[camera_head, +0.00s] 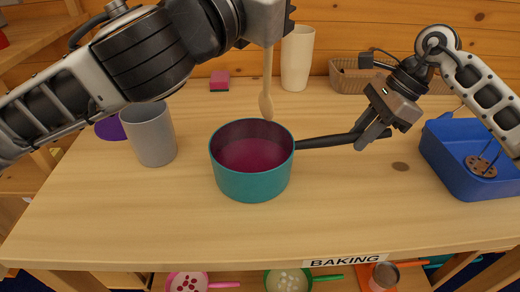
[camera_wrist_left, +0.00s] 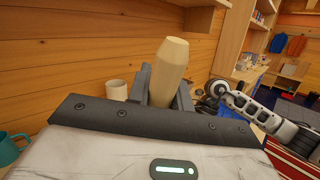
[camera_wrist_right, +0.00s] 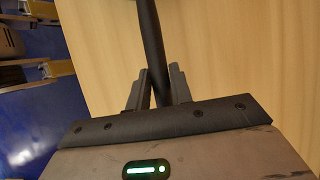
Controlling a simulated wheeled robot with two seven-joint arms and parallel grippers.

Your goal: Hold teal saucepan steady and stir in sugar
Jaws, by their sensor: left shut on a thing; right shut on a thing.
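The teal saucepan (camera_head: 252,184) stands upright on the wooden table, with dark pinkish-red contents (camera_head: 250,154) inside. Its black handle (camera_head: 325,141) points right. My right gripper (camera_head: 366,138) is shut on that handle near its end; the handle also shows between the fingers in the right wrist view (camera_wrist_right: 152,50). My left gripper (camera_wrist_left: 166,88) is shut on a wooden spoon, whose pale handle rises between its fingers in the left wrist view (camera_wrist_left: 168,65). In the head view the spoon (camera_head: 266,100) hangs bowl-down above the pan's far rim. The left fingertips are hidden there. I cannot identify any sugar.
A grey cup (camera_head: 149,135) stands left of the pan. A tall cream cup (camera_head: 297,58), a pink block (camera_head: 219,81) and a wicker basket (camera_head: 350,79) are at the back. A blue bin (camera_head: 450,167) stands right. The table front is clear.

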